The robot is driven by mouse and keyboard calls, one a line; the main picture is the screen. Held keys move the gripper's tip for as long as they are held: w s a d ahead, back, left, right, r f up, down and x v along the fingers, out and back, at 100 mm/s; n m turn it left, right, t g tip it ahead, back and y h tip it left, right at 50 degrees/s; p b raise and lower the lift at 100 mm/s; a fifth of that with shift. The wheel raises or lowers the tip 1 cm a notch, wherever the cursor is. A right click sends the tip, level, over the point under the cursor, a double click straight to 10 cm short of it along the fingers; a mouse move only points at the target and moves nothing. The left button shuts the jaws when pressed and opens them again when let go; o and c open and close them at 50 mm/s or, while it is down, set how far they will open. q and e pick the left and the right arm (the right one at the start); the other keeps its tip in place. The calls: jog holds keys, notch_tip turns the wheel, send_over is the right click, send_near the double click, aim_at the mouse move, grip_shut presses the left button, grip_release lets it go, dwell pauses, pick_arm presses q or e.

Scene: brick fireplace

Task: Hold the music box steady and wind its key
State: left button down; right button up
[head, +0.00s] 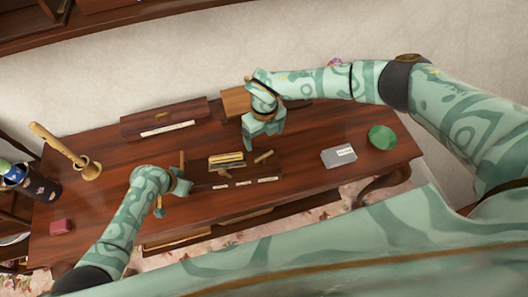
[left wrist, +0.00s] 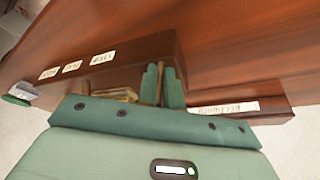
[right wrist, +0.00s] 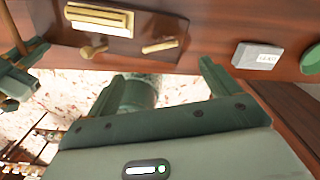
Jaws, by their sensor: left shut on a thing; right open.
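The music box (head: 208,179) is a dark wooden case on the table, with three pale labels along its front edge. A brass cylinder (head: 227,159) lies on top. A small brass bar (head: 263,156) lies to its right and also shows in the right wrist view (right wrist: 160,45); I cannot tell whether it is the key. My left gripper (head: 182,180) is at the box's left end, its fingers (left wrist: 160,86) shut on a thin brown upright piece there. My right gripper (head: 262,127) is open and empty above the rear right of the box.
A long labelled box (head: 165,119) and a lighter wooden box (head: 236,103) stand at the back. A grey labelled block (head: 338,157) and green bowl (head: 382,137) are at right. A brass pot with a wooden stick (head: 90,170) and a red block (head: 61,227) are at left.

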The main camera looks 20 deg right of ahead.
aim_at(264, 155)
notch_tip(264, 155, down, 11)
jog(key=shift+r, duration=0.15)
